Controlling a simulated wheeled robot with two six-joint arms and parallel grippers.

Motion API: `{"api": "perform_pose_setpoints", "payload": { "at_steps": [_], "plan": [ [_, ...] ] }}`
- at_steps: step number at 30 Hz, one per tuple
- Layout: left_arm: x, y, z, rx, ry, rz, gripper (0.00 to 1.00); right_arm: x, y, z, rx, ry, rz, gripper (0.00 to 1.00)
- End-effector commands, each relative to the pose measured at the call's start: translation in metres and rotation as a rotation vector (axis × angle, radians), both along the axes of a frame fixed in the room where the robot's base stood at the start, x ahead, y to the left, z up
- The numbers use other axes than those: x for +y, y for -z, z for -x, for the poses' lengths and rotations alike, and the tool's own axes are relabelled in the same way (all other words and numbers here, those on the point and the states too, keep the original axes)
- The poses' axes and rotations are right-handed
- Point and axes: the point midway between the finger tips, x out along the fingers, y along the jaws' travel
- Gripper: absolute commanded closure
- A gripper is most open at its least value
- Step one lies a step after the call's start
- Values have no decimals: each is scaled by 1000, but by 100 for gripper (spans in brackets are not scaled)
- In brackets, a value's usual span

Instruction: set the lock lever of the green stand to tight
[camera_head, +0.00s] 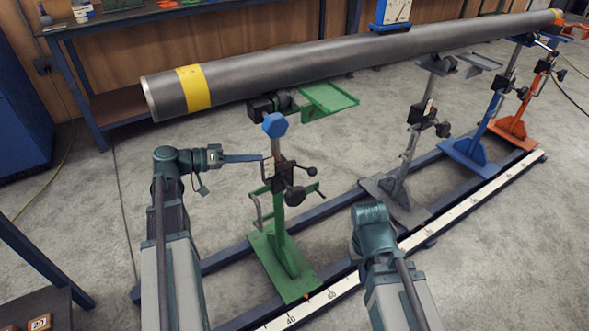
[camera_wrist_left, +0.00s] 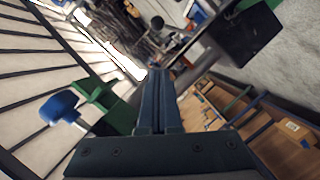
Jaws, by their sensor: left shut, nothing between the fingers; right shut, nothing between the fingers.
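The green stand (camera_head: 282,262) stands upright on the rail under the left part of the pipe. A black clamp block (camera_head: 281,174) sits on its post. A short dark lever with a ball end (camera_head: 311,171) sticks out to its right, and a larger black knob (camera_head: 294,196) sits below. I cannot tell the lever's setting. My left gripper (camera_head: 266,158) is shut and empty, its tips close to the block's left side; contact is unclear. The shut fingers (camera_wrist_left: 158,95) also show in the left wrist view. My right arm's wrist shows at lower middle; its gripper is not visible.
A long grey pipe (camera_head: 320,62) with yellow bands lies above the stands. A blue knob (camera_head: 275,125) is just above my left gripper. Grey (camera_head: 400,200), blue (camera_head: 470,151) and orange (camera_head: 514,127) stands follow to the right. A white scale (camera_head: 450,216) runs along the rail.

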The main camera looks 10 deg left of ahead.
Motion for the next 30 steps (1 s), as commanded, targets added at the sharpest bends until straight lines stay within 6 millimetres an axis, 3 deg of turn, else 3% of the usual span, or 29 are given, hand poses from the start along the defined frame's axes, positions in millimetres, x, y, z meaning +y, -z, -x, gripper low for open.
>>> {"api": "perform_pose_setpoints", "payload": {
  "at_steps": [11,27,30],
  "plan": [
    [-6,2,-3,2,4,-1,100,0,1,0,0,0,0,100],
    [-89,23,-54,2,4,-2,100,-1,23,0,-1,-1,4,100],
    [-100,35,-48,2,3,-2,100,-1,35,0,-2,-3,3,100]
  ]
}}
